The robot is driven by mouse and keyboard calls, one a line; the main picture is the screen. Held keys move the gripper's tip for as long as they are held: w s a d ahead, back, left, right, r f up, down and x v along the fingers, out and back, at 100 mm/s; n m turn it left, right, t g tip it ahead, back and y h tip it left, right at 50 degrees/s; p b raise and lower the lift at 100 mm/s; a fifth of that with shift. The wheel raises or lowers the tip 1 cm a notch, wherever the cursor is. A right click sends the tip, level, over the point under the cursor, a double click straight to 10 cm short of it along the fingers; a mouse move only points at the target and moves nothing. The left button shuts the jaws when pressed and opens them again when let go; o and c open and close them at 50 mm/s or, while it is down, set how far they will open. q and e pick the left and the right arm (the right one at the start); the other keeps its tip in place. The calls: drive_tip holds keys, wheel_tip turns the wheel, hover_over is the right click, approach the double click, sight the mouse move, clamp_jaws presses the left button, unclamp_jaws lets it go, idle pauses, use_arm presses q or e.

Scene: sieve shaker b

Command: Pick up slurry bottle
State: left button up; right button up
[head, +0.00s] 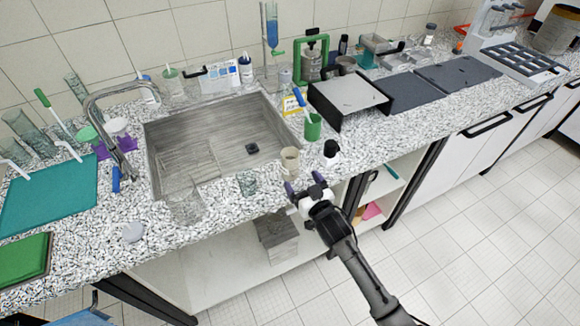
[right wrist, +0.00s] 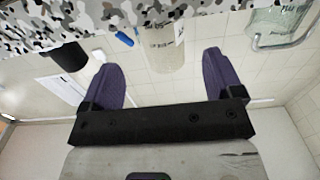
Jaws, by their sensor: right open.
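A beige, partly see-through bottle (head: 290,161), probably the slurry bottle, stands upright near the counter's front edge, right of the sink. My right gripper (head: 305,187) is open and empty at the counter edge, just in front of and slightly right of it in the head view. In the right wrist view, the bottle (right wrist: 164,48) appears beyond the gap between the purple fingers of my right gripper (right wrist: 168,80), apart from them. Its label is unreadable, and its upper part is hard to make out there. My left gripper is not in view.
A green cup (head: 312,127) is behind. Clear glass beakers (head: 247,183) stand on the left, before the sink (head: 215,150). Below is an open shelf (head: 225,280).

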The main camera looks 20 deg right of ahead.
sight(294, 170)
drive_tip(key=shift+w+a+b, duration=0.15)
drive_tip(key=shift+w+b, duration=0.1)
drive_tip(key=shift+w, duration=1)
drive_tip(key=shift+w+a+b, duration=0.2)
drive_tip(key=shift+w+b, duration=0.05)
drive_tip(key=shift+w, duration=1.05)
drive_tip(key=shift+w+a+b, duration=0.15)
drive_tip(key=shift+w+b, duration=0.1)
drive_tip(key=shift+w, duration=1)
drive_tip(key=c, duration=1.1)
drive_tip(key=shift+s+r, duration=0.1)
drive_tip(key=shift+r, duration=0.05)
